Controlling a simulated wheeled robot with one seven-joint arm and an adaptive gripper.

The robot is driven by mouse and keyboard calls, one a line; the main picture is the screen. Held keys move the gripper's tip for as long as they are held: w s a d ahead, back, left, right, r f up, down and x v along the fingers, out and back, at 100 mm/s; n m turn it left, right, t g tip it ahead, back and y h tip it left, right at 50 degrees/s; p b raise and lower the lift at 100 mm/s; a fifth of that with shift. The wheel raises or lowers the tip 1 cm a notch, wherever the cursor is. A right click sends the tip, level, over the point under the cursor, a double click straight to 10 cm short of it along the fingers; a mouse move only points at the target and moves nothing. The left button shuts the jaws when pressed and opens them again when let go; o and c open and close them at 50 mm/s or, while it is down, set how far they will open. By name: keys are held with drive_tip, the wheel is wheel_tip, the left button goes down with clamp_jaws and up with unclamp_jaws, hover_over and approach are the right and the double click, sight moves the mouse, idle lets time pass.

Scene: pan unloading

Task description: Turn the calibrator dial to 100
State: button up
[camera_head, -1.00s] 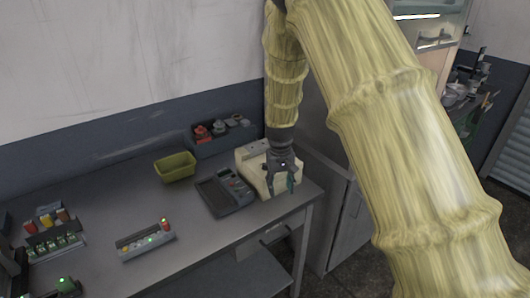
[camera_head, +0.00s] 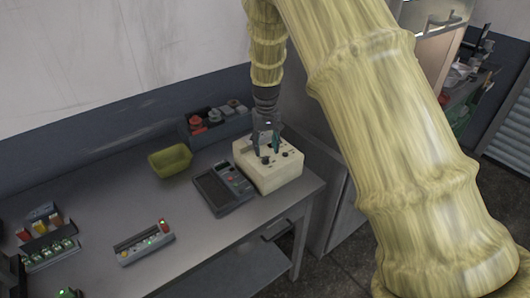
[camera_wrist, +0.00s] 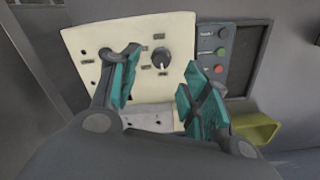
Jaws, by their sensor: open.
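The calibrator (camera_head: 270,168) is a cream box at the right end of the workbench. Its front panel (camera_wrist: 182,30) fills the middle of the wrist view. A round dark dial (camera_wrist: 162,57) with a light pointer mark sits on this panel, with small labels around it too blurred to read. My gripper (camera_head: 269,150) is over the calibrator in the head view. In the wrist view my gripper (camera_wrist: 158,88) is open, its teal fingertips apart on either side of the dial in the picture. Nothing is between them, and I cannot tell how far they are from the panel.
A dark handheld meter (camera_head: 223,188) with coloured buttons lies beside the calibrator. A yellow-green bin (camera_head: 170,160) and a dark tray (camera_head: 215,125) of red and grey parts stand behind. A small box with lit buttons (camera_head: 145,243) lies to the left. The bench front is mostly clear.

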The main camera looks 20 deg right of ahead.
sight(266, 158)
drive_tip(key=shift+s+f+p, duration=0.1)
drive_tip(key=shift+f+p, duration=0.7)
drive_tip(key=shift+f, duration=1.45)
clamp_jaws()
